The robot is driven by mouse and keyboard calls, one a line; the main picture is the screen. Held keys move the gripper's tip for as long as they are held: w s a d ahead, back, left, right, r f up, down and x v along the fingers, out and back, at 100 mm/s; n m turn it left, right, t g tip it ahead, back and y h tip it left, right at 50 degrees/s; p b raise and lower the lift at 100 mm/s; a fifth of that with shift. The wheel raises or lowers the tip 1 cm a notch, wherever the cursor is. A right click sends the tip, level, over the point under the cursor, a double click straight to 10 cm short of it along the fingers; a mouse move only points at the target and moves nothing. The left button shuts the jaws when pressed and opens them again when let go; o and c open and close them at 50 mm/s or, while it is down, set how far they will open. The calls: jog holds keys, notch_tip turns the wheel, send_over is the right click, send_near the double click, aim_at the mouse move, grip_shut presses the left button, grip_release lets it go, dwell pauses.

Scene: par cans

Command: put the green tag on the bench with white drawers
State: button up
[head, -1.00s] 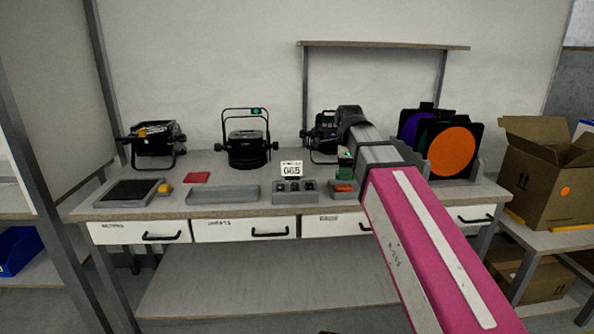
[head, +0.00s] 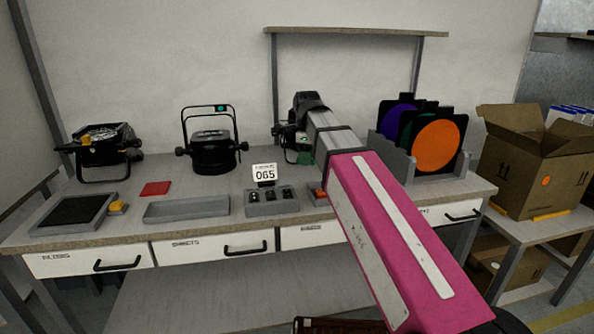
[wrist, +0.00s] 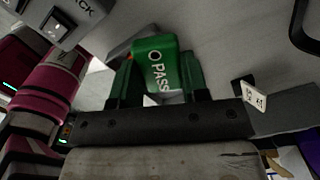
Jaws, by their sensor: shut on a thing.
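The green tag (wrist: 155,60), a flat piece lettered PASS, is between the two fingers of my gripper (wrist: 158,88) in the wrist view. The gripper is shut on it. In the head view a small bit of green (head: 305,157) shows beside my arm's end, over the back of the bench; my arm hides most of the gripper there. The bench with white drawers (head: 222,180) fills the middle of the head view. The tag appears held above its top, but its height is hard to tell.
On the bench are a black lamp at left (head: 97,155), another lamp (head: 212,150), a red piece (head: 155,188), a shallow grey tray (head: 187,211), a slotted grey block (head: 272,206), and an orange disc (head: 440,146) in a rack. A cardboard box (head: 535,175) stands right.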

send_over(316, 177)
notch_tip(316, 177, down, 6)
jog(key=shift+r, duration=0.2)
jog(key=shift+f, duration=2.05)
jog(key=o, duration=0.5)
jog(key=shift+f, duration=0.1)
jog(key=o, duration=0.4)
notch_tip(316, 177, up, 12)
